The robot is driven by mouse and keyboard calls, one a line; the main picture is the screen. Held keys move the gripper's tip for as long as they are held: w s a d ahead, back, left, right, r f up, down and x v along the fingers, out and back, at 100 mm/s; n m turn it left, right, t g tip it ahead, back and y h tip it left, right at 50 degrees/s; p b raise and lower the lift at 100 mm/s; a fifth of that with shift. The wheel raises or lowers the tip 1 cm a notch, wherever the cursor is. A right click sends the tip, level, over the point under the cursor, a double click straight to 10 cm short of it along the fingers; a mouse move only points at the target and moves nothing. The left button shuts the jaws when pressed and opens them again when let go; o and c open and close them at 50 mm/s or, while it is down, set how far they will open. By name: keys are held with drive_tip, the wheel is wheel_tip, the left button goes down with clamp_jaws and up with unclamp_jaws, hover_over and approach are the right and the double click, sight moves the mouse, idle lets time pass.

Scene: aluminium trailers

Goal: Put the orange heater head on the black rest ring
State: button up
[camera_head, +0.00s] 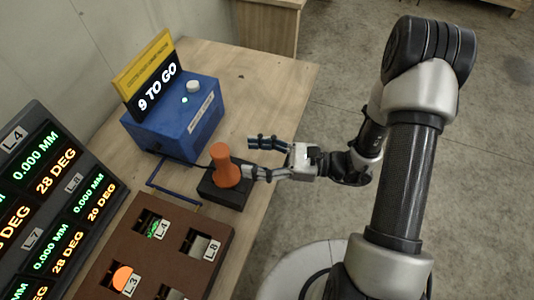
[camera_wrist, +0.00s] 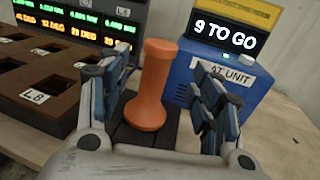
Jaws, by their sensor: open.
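The orange heater head (camera_head: 225,165) stands upright on a dark base (camera_head: 232,193) on the wooden table in the head view. In the wrist view the orange heater head (camera_wrist: 152,84) also stands upright, on the dark base (camera_wrist: 128,134). My gripper (camera_head: 247,158) is open beside the heater head, on its right. In the wrist view my gripper (camera_wrist: 165,90) has its two fingers apart, with the heater head between or just beyond them. I cannot tell whether a finger touches it. I cannot clearly make out a separate black rest ring.
A blue box (camera_head: 180,118) with a yellow-and-black "9 TO GO" sign stands behind. A brown block (camera_head: 180,225) with labelled square pockets lies at the front; one pocket glows orange. A blue bar (camera_head: 172,193) lies between. Display panels (camera_head: 50,200) stand left.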

drive_tip(key=shift+s+d, duration=0.15)
drive_tip(key=shift+d, duration=0.7)
drive_tip(key=shift+s+d, duration=0.15)
drive_tip(key=shift+d, duration=0.65)
drive_tip(key=s+r+n+g+h, duration=0.7)
drive_tip(key=s+r+n+h, duration=0.15)
drive_tip(key=s+n, duration=0.3)
drive_tip(key=s+d+r+n+t+h, duration=0.1)
drive_tip(key=d+r+n+t+h, duration=0.7)
drive_tip(key=d, duration=0.3)
drive_tip(key=shift+d+r+t+h, duration=0.3)
drive_tip(key=shift+d+r+h, duration=0.1)
drive_tip(key=shift+r+h, duration=0.2)
drive_tip(key=shift+s+n, duration=0.1)
drive_tip(key=shift+n, duration=0.15)
